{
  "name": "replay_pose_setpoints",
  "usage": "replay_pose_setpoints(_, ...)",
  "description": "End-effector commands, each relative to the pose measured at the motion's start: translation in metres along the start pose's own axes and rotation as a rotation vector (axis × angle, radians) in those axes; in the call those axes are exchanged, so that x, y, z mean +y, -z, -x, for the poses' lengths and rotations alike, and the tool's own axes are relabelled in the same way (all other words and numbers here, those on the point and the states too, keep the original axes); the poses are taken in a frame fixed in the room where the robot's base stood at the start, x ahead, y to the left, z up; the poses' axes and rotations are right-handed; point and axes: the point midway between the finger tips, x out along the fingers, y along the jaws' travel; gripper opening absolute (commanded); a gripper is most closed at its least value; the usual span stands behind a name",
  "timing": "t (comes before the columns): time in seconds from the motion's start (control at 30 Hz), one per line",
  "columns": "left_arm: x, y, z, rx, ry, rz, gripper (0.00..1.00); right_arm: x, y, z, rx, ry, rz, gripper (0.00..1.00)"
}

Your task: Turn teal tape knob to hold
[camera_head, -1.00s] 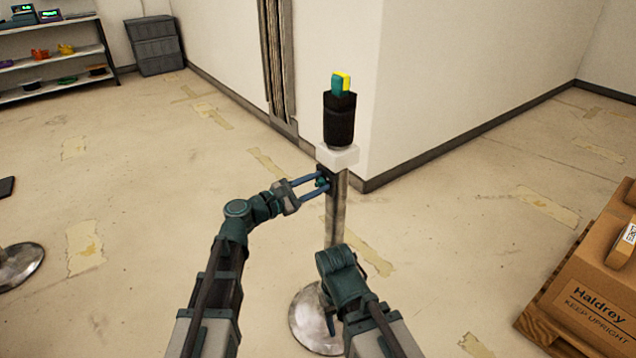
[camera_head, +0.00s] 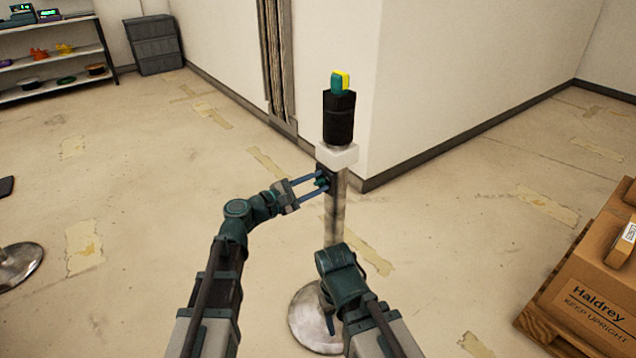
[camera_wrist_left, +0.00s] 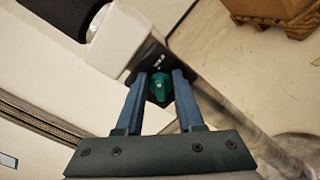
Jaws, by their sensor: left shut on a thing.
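The teal knob (camera_wrist_left: 160,88) sits on a small dark plate (camera_wrist_left: 150,62) with pale marks too small to read. The plate is on the side of a metal post (camera_head: 337,215), below a white block (camera_head: 337,155). My left gripper (camera_head: 322,181) is shut on the knob, one blue finger on each side. In the left wrist view, my left gripper (camera_wrist_left: 160,90) has its fingertips at the knob, which hides part of the plate. My right arm shows in front of the post's lower part, but its fingers do not show.
A black cylinder (camera_head: 338,118) with a teal and yellow piece (camera_head: 340,82) tops the post. A round metal base (camera_head: 308,320) stands on the floor. A white wall corner is close behind. Cardboard boxes (camera_head: 590,290) lie on a pallet at right. A shelf (camera_head: 50,70) stands back left.

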Motion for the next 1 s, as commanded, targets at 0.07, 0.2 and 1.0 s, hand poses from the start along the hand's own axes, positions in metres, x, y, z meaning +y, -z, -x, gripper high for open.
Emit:
replay_pose_setpoints(0.07, -0.001, 0.000, 0.001, 0.001, 0.002, -0.002, 0.42, 0.000, 0.000, 0.000, 0.000, 0.000, 0.000, 0.56)
replay_pose_setpoints(0.2, -0.001, 0.000, 0.001, 0.000, 0.001, -0.001, 0.45, 0.000, 0.000, 0.000, 0.000, 0.000, 0.000, 0.56)
replay_pose_setpoints(1.0, -0.001, -0.001, 0.116, 0.003, -0.001, -0.001, 0.45, 0.000, 0.000, 0.000, 0.000, 0.000, 0.000, 0.56)
